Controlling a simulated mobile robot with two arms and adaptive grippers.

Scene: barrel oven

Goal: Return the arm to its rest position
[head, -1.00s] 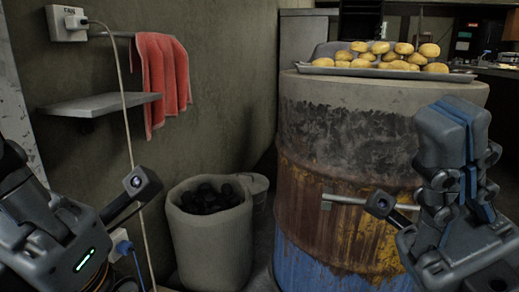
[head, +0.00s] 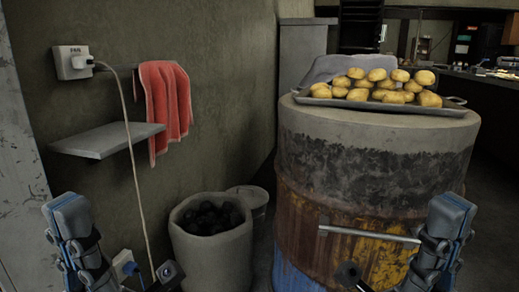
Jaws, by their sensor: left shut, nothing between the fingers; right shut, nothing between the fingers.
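My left gripper (head: 72,228) is at the lower left of the head view, upright, shut and empty, in front of the wall. My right gripper (head: 448,226) is at the lower right, upright, shut and empty, in front of the right side of the barrel oven (head: 345,160). Neither gripper appears to hold anything. The barrel has a grey top, a rusty middle and a blue lower part, with a metal handle bar (head: 370,234) on its front. The rest of both arms is mostly cut off by the picture's lower edge.
A metal tray (head: 455,109) with several bread rolls (head: 375,78) sits on the barrel. A bin (head: 208,260) of dark coal stands left of the barrel. A wall shelf (head: 105,138), a red towel (head: 165,105) and a plugged-in cord (head: 130,150) are at the left.

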